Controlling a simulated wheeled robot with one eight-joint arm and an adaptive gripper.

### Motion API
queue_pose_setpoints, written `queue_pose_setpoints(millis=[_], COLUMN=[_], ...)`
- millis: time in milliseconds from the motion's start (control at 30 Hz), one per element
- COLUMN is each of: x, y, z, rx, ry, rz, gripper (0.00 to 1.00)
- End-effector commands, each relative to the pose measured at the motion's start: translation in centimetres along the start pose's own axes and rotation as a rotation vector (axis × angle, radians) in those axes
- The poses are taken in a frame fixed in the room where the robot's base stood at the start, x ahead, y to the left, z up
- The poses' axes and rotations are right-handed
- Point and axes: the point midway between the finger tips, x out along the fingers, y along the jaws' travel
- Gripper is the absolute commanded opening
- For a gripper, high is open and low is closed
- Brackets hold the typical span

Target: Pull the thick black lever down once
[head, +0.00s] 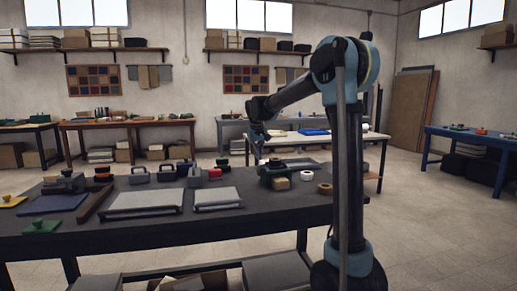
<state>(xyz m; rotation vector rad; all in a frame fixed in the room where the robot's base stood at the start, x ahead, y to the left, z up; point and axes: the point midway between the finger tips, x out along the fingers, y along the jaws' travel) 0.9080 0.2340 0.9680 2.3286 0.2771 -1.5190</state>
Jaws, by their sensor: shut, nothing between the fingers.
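I cannot clearly make out a thick black lever in the head view. A small dark green device (272,172) with dark parts stands near the far right part of the dark workbench (270,218); it is too small to tell whether a lever is on it. My gripper (259,153) is small in the picture, at the end of my arm, and points down. It appears above and slightly left of the green device, shut and empty. I cannot tell whether it touches anything.
Two grey slabs (146,201) lie on the workbench, with several dark cases (166,172) behind them. A white-topped table (345,136) stands behind. The floor at right is clear.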

Motion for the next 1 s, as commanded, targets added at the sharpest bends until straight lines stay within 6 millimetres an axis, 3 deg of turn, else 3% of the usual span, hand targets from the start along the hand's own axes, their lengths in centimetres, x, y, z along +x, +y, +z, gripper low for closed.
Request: queue_pose_setpoints(millis=[300,1000], x=[2.4,2.8], y=[0.0,0.0], z=[2.6,3.4], rx=[0.0,0.006], ry=[0.0,0.043], rz=[0.0,0.007], gripper=[0.0,0.0])
